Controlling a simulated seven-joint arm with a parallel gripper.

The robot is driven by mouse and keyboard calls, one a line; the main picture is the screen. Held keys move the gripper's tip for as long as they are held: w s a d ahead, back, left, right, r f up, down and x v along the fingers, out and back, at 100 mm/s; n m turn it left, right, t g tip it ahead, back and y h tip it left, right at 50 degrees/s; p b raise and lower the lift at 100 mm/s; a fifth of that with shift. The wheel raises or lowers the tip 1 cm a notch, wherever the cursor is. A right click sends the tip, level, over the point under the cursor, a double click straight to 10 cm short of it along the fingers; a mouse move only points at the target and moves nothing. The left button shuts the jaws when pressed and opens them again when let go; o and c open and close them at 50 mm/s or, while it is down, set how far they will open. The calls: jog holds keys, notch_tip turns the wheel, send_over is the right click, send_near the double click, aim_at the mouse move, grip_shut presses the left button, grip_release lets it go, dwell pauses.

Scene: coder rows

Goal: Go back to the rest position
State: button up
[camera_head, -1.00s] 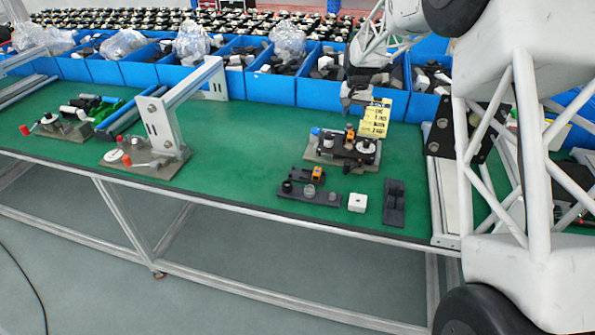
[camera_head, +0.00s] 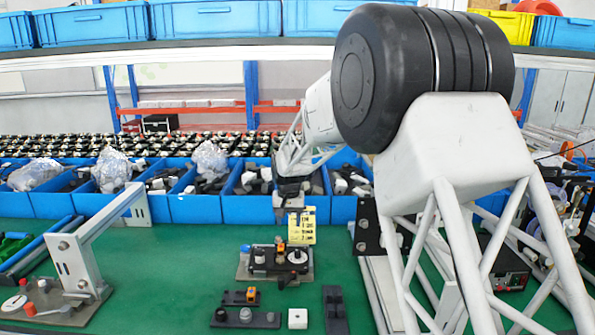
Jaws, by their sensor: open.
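My gripper (camera_head: 291,207) points down at the end of my white arm, at the back of the green worktable (camera_head: 175,265). It is open, small in the picture, and no held object shows. It overlaps a yellow card (camera_head: 309,226) with dark print. In front of it stands a small assembly of black and silver parts on a base plate (camera_head: 275,263). I cannot tell the height of the gripper above the table.
Blue bins (camera_head: 190,209) full of parts line the table's back. Nearer stand a black fixture strip (camera_head: 245,319), a white block (camera_head: 298,319) and a dark holder (camera_head: 336,310). A metal frame (camera_head: 92,240) stands at the left. The green surface between is mostly clear.

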jog(key=s+d+r, duration=0.4)
jog(key=s+d, duration=0.1)
jog(key=s, duration=0.4)
jog(key=s+d+r+t, duration=0.1)
jog(key=s+d+r, duration=0.4)
jog(key=s, duration=0.3)
jog(key=s+d+r, duration=0.4)
jog(key=s+d, duration=0.1)
jog(key=s, duration=0.4)
jog(key=s+d+f, duration=0.1)
jog(key=s+d, duration=0.2)
jog(key=s, duration=1.1)
jog(key=s+d+f+t, duration=0.1)
jog(key=s+d+f, duration=0.1)
jog(key=s, duration=1.1)
jog(key=shift+s+d, duration=0.4)
jog(key=shift+d, duration=0.5)
